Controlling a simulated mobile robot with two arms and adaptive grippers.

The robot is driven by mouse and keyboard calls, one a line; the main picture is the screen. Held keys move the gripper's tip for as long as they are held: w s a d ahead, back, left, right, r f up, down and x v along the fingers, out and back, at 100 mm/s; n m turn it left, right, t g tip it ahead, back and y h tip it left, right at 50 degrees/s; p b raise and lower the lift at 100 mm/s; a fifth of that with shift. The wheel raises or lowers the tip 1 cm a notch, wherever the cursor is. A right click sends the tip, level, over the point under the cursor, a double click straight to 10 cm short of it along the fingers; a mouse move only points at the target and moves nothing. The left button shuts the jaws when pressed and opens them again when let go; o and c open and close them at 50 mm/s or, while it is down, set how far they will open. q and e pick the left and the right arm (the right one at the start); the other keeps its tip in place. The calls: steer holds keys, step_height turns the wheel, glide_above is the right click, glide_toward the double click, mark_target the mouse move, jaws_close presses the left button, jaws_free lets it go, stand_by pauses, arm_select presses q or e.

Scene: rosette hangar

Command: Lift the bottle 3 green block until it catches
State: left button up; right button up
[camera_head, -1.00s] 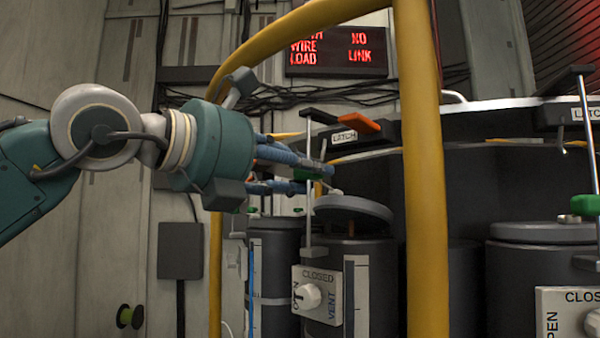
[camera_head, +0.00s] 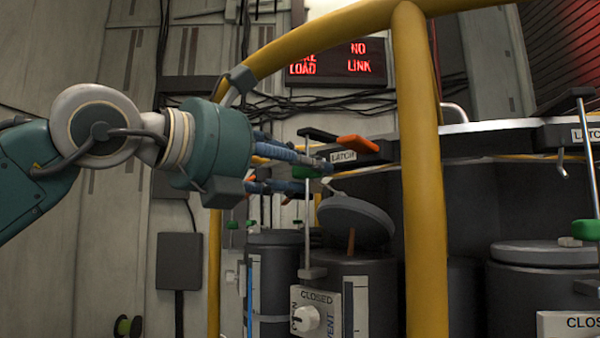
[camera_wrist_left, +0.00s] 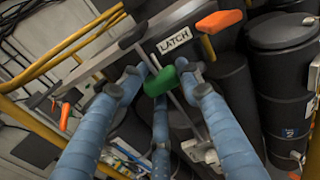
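The green block (camera_head: 306,172) sits on an upright metal rod (camera_head: 308,225) beside a dark bottle (camera_head: 370,285) with a hinged lid (camera_head: 356,219), which is tilted up. My left gripper (camera_head: 319,176) has its blue fingers closed around the block, below the black latch bar. In the left wrist view the block (camera_wrist_left: 171,78) lies between the fingertips (camera_wrist_left: 165,84), partly covered by them. The LATCH plate (camera_head: 343,156) and its orange handle (camera_head: 357,143) are just above and right of the block. My right gripper is not in view.
A yellow post (camera_head: 421,180) and curved rail stand in front of the bottles. Another lidded bottle (camera_head: 540,280) with a green block (camera_head: 585,229) stands at the right. A CLOSED/VENT knob panel (camera_head: 316,306) is low on the near bottle. A red sign (camera_head: 335,60) reads NO LINK.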

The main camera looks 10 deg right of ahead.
arm_select(q)
steer(key=o, duration=0.4)
steer(key=shift+a+r+t, duration=0.25)
steer(key=shift+r+t, duration=0.05)
steer(key=shift+r, duration=0.75)
steer(key=shift+c, duration=0.2)
steer(key=shift+f, duration=0.3)
steer(key=b+v, duration=0.4)
steer(key=v, duration=0.5)
steer(key=shift+d+f, duration=0.1)
steer(key=shift+f, duration=0.1)
